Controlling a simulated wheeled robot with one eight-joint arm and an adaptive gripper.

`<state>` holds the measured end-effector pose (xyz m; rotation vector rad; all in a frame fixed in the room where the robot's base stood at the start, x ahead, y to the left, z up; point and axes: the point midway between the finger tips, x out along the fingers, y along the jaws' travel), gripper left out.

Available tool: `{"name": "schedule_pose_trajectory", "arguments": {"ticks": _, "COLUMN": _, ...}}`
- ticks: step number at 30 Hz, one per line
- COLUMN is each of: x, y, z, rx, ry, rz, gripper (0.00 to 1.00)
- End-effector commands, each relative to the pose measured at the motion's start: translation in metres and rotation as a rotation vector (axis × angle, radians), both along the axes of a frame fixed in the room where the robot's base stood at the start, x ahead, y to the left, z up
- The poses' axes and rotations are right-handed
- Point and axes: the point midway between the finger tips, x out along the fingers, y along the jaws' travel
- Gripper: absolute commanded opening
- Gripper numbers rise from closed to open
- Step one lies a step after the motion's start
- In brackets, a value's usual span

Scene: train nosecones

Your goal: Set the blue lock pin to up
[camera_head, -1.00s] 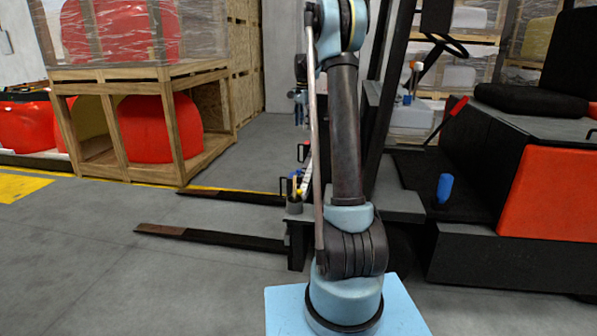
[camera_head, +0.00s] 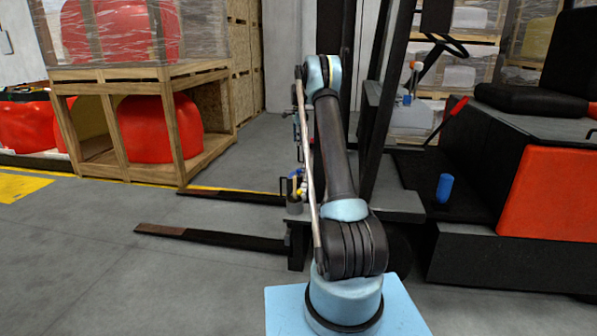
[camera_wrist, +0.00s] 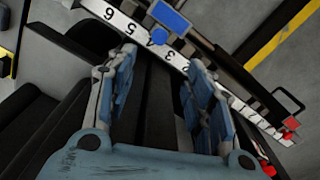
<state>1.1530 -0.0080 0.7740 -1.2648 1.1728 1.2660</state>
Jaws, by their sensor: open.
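My gripper (camera_wrist: 161,62) is open and empty in the wrist view, its two fingers apart. Beyond the fingertips, a white numbered scale (camera_wrist: 129,33) runs diagonally across the view. A blue block (camera_wrist: 170,15) sits at the scale near its upper middle, with a round blue knob (camera_wrist: 158,36) just below it. One of these seems to be the blue lock pin; I cannot tell its setting. The fingers do not visibly touch either blue part. In the head view, the gripper is not clearly visible; my arm covers part of the fork carriage (camera_head: 297,240).
A red part (camera_wrist: 291,124) and a black handle (camera_wrist: 290,101) lie toward the scale's right end. In the head view, two forks (camera_head: 205,236) reach left. A blue cylinder (camera_head: 444,188) stands on the truck. Open floor (camera_head: 100,280) lies left; a crate (camera_head: 180,170) stands behind.

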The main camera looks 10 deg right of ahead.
Motion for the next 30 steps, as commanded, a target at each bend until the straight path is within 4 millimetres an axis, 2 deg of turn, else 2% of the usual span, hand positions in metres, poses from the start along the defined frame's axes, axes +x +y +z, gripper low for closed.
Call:
{"name": "schedule_pose_trajectory", "arguments": {"ticks": 21, "x": 0.000, "y": 0.000, "z": -0.120, "rx": 0.000, "ry": 0.000, "rz": 0.001, "gripper": 0.48}}
{"name": "schedule_pose_trajectory", "arguments": {"ticks": 30, "x": 0.000, "y": 0.000, "z": -0.158, "rx": 0.000, "ry": 0.000, "rz": 0.002, "gripper": 0.48}}
